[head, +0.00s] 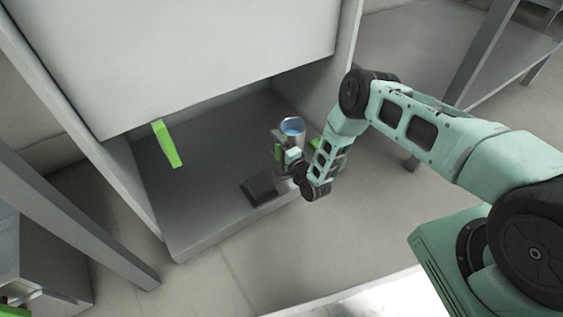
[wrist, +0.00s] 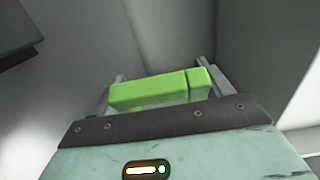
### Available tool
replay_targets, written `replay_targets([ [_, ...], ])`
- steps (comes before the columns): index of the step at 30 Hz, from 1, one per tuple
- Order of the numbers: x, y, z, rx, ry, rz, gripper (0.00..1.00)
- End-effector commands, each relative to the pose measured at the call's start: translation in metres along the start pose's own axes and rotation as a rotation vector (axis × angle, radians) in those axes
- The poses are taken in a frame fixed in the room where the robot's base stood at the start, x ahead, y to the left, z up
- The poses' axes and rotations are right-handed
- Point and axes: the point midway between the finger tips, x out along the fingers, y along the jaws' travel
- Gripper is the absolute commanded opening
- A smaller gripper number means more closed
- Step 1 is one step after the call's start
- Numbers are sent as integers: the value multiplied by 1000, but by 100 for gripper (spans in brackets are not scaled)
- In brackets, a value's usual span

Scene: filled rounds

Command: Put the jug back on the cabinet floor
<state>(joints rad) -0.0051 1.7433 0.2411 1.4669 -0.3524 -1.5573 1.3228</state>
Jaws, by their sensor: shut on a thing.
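The jug (head: 292,129) is a grey, metallic-looking vessel with blue showing in its open top. It is upright inside the cabinet's open lower space, toward the right side. My gripper (head: 288,156) is at the jug's near side, partly hidden by my own wrist. In the wrist view, my gripper (wrist: 160,90) is shut on a green bar (wrist: 150,92), which looks like the jug's handle. The cabinet floor (head: 205,190) is a dark grey panel beneath. I cannot tell whether the jug's base touches it, as the base is hidden.
A dark flat block (head: 258,188) lies on the cabinet floor near the front edge, left of my gripper. The left part of the floor is clear. The right wall is close to the jug.

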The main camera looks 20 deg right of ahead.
Motion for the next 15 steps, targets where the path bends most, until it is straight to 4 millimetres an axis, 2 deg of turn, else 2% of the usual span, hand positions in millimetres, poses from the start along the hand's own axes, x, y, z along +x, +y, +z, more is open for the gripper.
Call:
replay_targets([
  [1,0,16,1,-2,-1,-2,35],
  [3,0,27,0,-2,-1,-2,35],
  [8,1,38,0,-2,0,-3,35],
  [15,0,68,0,-1,0,-3,35],
])
